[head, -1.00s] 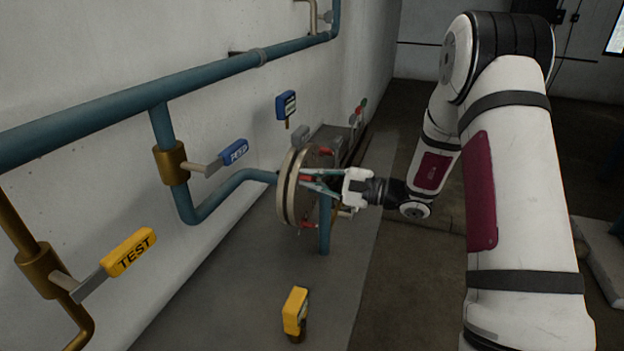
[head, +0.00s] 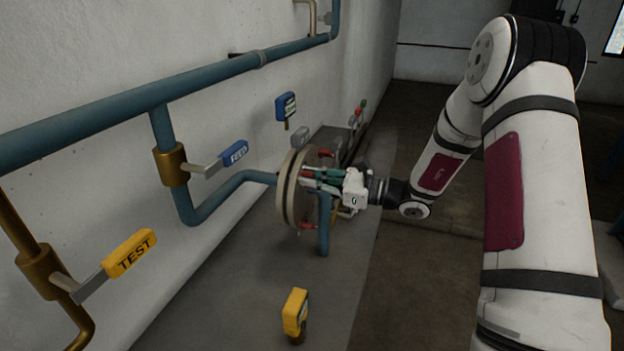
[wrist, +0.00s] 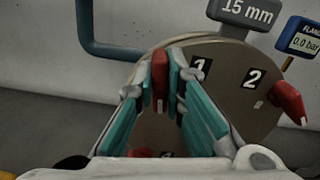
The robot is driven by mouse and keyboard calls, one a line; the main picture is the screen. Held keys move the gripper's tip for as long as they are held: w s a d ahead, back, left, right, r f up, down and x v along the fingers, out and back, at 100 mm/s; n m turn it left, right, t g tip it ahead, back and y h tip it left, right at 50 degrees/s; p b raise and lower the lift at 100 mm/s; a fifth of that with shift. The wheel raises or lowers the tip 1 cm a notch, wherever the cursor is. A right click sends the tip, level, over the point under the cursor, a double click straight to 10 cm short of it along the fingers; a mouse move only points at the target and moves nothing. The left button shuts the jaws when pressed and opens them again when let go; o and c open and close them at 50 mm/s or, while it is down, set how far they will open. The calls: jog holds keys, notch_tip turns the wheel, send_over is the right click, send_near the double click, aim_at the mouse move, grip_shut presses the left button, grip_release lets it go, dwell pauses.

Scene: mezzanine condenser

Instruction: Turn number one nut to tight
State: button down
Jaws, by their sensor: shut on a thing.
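The round flange (head: 291,192) stands upright on a blue pipe; its tan face also shows in the wrist view (wrist: 233,95). The number one nut (wrist: 160,77) is red and long, left of the black "1" label (wrist: 201,68). My gripper (wrist: 162,68) has its teal-padded fingers on either side of this nut and is shut on it. In the head view my gripper (head: 310,178) reaches the flange face from the right and hides part of it. The number two nut (wrist: 288,101) is red and tilted, beside the "2" label (wrist: 252,77).
A grey "15 mm" tag (wrist: 246,12) and a blue gauge reading "0.0 bar" (wrist: 300,40) stand above the flange. A blue FEED handle (head: 234,152), a yellow TEST handle (head: 129,253) and a yellow tag (head: 295,312) are nearby. The floor to the right is open.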

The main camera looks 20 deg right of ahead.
jog(key=m, duration=0.3)
jog(key=shift+d+m+p, duration=0.1)
jog(key=shift+m+p, duration=0.2)
jog(key=shift+m, duration=0.1)
jog(key=m, duration=0.4)
jog(key=shift+f+p, duration=0.1)
jog(key=shift+p, duration=0.2)
jog(key=c, duration=1.7)
grip_release()
jog(key=shift+o, duration=0.2)
jog(key=v, duration=1.2)
jog(key=shift+w, duration=0.1)
